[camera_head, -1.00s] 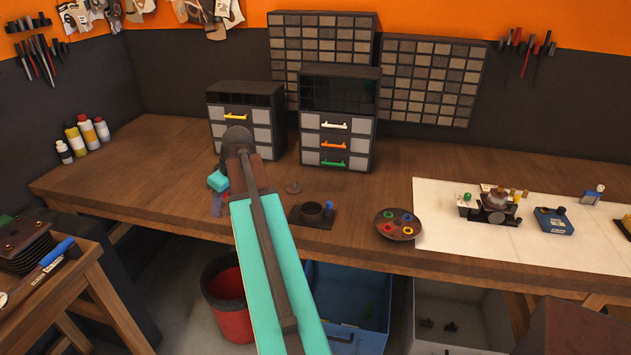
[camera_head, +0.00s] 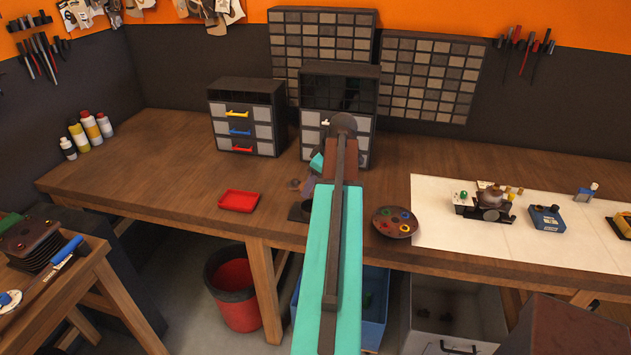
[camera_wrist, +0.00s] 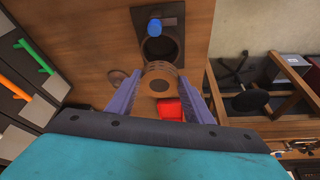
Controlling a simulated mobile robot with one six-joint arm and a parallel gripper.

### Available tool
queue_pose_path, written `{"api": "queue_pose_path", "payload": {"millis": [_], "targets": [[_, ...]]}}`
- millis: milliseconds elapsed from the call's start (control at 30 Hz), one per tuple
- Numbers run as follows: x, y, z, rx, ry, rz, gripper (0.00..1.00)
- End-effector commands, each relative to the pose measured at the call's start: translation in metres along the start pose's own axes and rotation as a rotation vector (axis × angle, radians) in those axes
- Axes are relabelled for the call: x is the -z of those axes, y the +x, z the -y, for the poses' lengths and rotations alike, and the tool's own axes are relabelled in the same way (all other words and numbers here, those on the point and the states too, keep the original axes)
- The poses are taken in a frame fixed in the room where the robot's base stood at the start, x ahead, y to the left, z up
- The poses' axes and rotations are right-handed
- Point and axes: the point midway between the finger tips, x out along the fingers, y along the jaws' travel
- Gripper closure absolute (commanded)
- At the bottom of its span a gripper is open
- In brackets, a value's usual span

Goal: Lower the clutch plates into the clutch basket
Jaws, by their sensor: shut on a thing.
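My gripper (camera_wrist: 160,88) is shut on the clutch plates (camera_wrist: 159,70), a brown ring-shaped stack between its two purple fingers in the wrist view. The clutch basket (camera_wrist: 161,49) is a dark round cup on a black base plate with a blue knob. In the wrist picture the plates appear just below the basket's opening and overlap its near rim. I cannot tell the height between them.
A red tray (camera_head: 238,201) lies to the left, and a round dish with coloured rings (camera_head: 395,222) to the right. Drawer cabinets (camera_head: 245,118) stand behind. The bench's front edge is close to the basket.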

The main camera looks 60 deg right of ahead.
Motion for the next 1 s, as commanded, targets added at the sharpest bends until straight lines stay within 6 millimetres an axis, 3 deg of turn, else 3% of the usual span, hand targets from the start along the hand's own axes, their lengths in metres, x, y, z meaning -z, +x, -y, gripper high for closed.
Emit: {"api": "queue_pose_path", "payload": {"millis": [567,1000], "targets": [[-0.007,-0.002,-0.004,0.0,-0.001,0.0,0.85],[-0.015,0.017,-0.004,0.0,0.0,0.0,0.85]]}}
